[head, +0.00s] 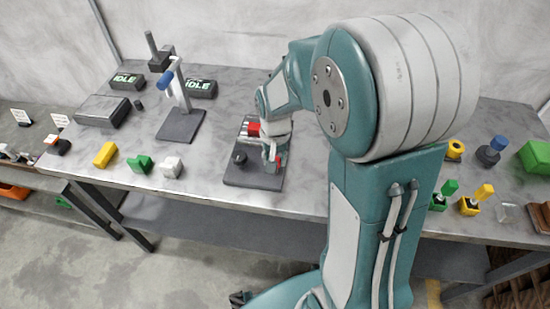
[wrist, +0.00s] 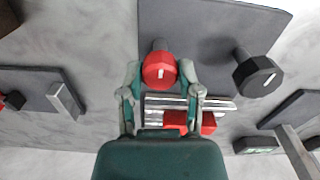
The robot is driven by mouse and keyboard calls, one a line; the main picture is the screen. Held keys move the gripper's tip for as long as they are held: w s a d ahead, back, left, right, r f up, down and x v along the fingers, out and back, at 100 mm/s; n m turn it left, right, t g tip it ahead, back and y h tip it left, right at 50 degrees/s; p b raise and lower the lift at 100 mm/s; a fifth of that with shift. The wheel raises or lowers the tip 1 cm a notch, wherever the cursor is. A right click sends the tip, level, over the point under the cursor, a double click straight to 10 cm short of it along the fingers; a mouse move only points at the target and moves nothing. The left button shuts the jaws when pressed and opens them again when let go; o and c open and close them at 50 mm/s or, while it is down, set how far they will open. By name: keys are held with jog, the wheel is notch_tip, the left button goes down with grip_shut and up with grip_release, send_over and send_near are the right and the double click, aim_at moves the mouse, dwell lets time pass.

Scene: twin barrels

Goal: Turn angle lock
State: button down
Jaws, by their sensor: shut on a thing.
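In the wrist view a round red knob (wrist: 160,71) with a white mark on its top stands on a dark grey plate (wrist: 205,22). My gripper (wrist: 161,78) is shut on the red knob, one finger on each side. A black knob (wrist: 257,76) with a white mark stands on the same plate to the right, apart from my gripper. Silver rails with a red block (wrist: 208,122) lie just below the red knob, partly hidden by my gripper. In the head view my gripper (head: 273,153) is over the plate (head: 255,180), and the black knob (head: 239,158) is beside it.
A stand with a blue handle (head: 166,80) is left of the plate. Yellow (head: 105,154), green (head: 139,164) and white (head: 171,167) blocks lie near the table's front edge. Coloured parts, including a green block (head: 536,157), are at the right. My arm hides part of the table.

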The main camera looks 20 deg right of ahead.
jog(key=shift+c, duration=1.5)
grip_release()
jog(key=shift+a, duration=0.1)
notch_tip(320, 180, up, 12)
jog(key=shift+f, duration=0.1)
jog(key=s+a+r+n+t, duration=0.1)
jog(key=s+r+n+t, duration=0.1)
jog(key=s, duration=0.5)
jog(key=s+r+n+t, duration=0.2)
jog(key=s+r+t, duration=0.1)
jog(key=s, duration=0.5)
jog(key=shift+s+a+r+t, duration=0.3)
jog(key=shift+a+r, duration=0.05)
jog(key=shift+r, duration=0.1)
